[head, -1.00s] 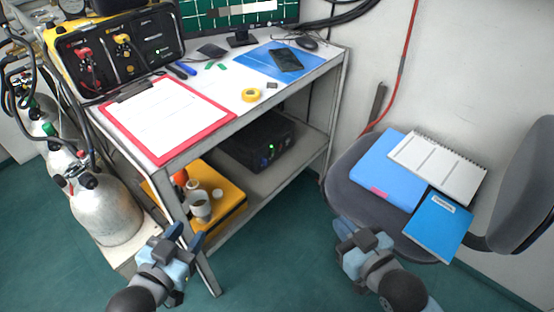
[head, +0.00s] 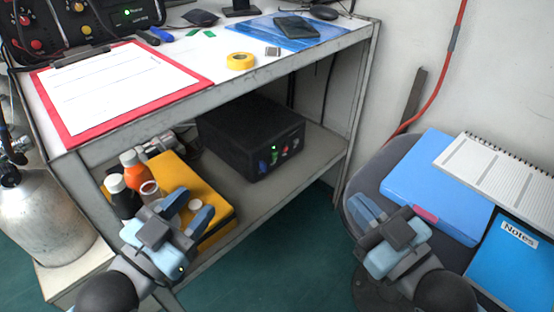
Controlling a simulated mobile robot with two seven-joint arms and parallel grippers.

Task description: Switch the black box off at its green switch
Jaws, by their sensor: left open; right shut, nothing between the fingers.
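The black box (head: 249,136) stands on the lower shelf of the bench, under the worktop. Its front panel faces right and toward me. A small green lit switch (head: 274,149) shows on that panel, beside a blue connector (head: 263,166) and a red and a white one. My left gripper (head: 193,215) is open and empty, in front of the yellow case and apart from the box. My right gripper (head: 368,208) is shut and empty, in front of the chair seat, to the right of the box and lower in the picture.
A yellow case (head: 214,208) with bottles and a cup stands left on the shelf. The worktop (head: 208,48) overhangs the box and holds a red clipboard (head: 66,139) and yellow tape (head: 240,61). A chair with a blue folder (head: 436,186) stands right. A gas cylinder (head: 42,225) is left.

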